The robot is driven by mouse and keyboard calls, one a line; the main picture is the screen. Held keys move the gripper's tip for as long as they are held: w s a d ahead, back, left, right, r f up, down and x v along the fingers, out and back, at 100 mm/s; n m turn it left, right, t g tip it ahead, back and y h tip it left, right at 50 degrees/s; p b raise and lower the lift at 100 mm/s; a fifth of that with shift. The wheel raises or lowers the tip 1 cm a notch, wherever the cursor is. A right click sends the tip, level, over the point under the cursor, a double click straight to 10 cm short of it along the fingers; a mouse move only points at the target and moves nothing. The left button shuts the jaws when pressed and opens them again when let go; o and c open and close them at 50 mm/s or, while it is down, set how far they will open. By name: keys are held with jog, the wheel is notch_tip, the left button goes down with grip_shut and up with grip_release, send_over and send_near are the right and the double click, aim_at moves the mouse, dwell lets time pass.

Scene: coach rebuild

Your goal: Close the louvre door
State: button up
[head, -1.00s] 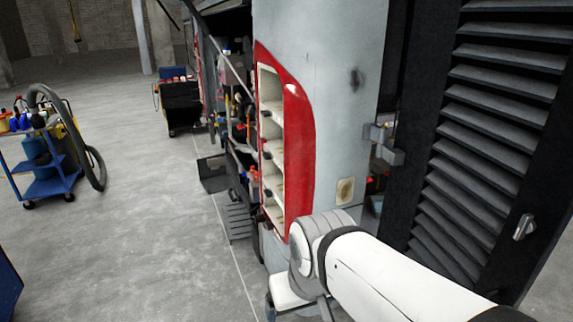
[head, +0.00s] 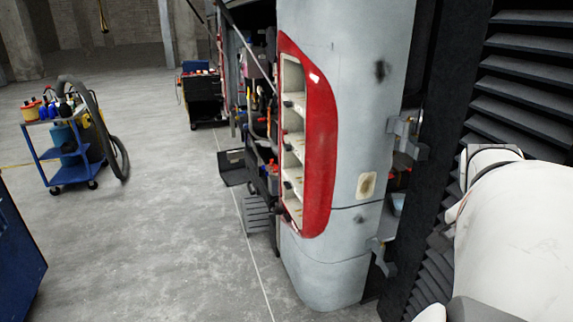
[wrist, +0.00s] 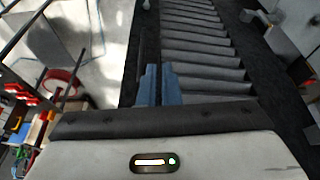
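The louvre door (head: 525,92) is a dark panel with grey slats at the right of the head view. It stands swung out from the grey coach body (head: 345,120), with an open gap between them. My white arm covers its lower right part in the head view, and its latch is hidden there. In the wrist view the slats of the door (wrist: 205,45) run up the middle, beyond the fingers. My gripper (wrist: 160,86) shows as two blue-grey fingers close together, with nothing visible between them. I cannot tell whether they touch the door.
Metal brackets (head: 407,137) stick out at the coach edge beside the door. A red-framed light recess (head: 320,150) is on the coach corner. A blue trolley (head: 66,150) with a hose stands at left, and a dark tool cart (head: 200,98) behind. The floor between is clear.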

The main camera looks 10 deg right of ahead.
jog(key=s+d+m, duration=0.2)
jog(key=s+d, duration=0.1)
jog(key=s+d+r, duration=0.1)
jog(key=shift+s+d+m+g, duration=0.15)
jog(key=shift+d+m+g, duration=0.05)
jog(key=shift+m+g, duration=0.2)
grip_shut()
jog(key=d+f+p, duration=0.3)
jog(key=d+f, duration=0.4)
jog(key=f, duration=0.2)
jog(key=shift+s+d+f, duration=0.15)
jog(key=shift+s+d, duration=0.2)
jog(key=shift+s, duration=0.05)
